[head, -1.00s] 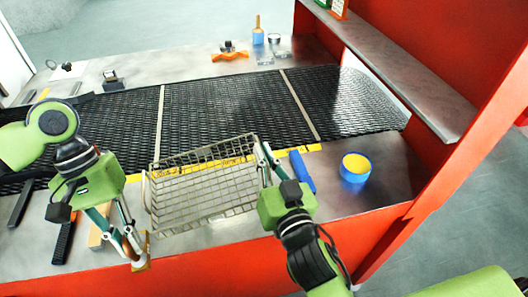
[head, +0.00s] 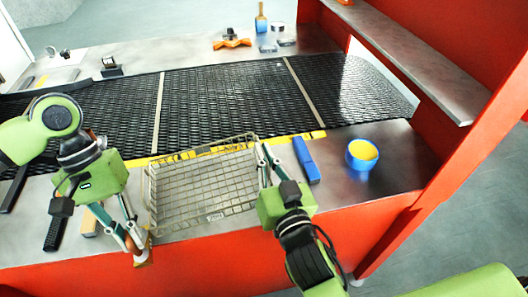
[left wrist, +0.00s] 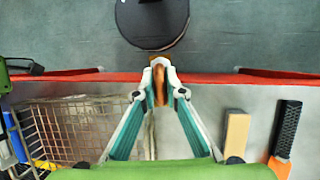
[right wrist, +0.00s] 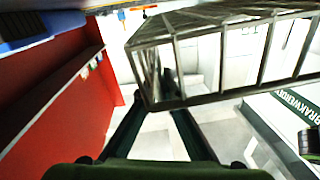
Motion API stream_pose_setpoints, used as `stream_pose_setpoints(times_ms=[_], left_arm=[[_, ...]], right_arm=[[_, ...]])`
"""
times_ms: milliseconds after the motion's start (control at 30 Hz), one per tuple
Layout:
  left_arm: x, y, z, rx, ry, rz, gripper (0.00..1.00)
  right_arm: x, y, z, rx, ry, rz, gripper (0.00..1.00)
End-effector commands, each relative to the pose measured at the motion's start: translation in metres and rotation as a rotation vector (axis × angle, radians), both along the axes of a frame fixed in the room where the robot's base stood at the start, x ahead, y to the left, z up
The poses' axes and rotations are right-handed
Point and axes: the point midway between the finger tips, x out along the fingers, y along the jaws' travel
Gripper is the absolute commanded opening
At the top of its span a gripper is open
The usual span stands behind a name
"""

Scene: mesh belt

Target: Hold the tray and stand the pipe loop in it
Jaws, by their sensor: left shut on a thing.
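The tray is a wire mesh basket (head: 205,212) at the front edge of the bench in the head view. It also shows large and close in the right wrist view (right wrist: 225,95). My right gripper (head: 262,150) is at its right wall and appears shut on the wire; the fingertips are partly hidden behind it. My left gripper (head: 138,252) is left of the tray, over the front edge of the bench. It is shut on the copper-brown pipe loop (left wrist: 160,86), which shows edge-on between the fingertips. The loop is outside the tray.
The black mesh belt (head: 225,95) runs behind. A red frame with a shelf (head: 420,70) bounds the right.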

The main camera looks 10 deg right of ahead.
Motion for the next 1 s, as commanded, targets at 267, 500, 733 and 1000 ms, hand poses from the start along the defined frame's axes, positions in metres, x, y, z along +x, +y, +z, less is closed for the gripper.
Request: stream_pose_setpoints(times_ms=[267,500,733,1000], left_arm=[[0.0,0.0,0.001,-0.001,-0.001,0.0,0.0],[0.0,0.0,-0.001,-0.001,-0.001,0.0,0.0],[0.0,0.0,-0.004,-0.001,-0.001,0.0,0.0],[0.0,0.0,-0.007,-0.001,0.0,0.0,0.0]], right_arm=[[0.0,0.0,0.0,0.0,0.0,0.0,0.0],[0.0,0.0,-0.003,0.0,0.001,0.0,0.0],[0.0,0.0,-0.007,0.0,0.001,0.001,0.0],[0.0,-0.001,-0.011,0.0,0.001,0.0,0.0]])
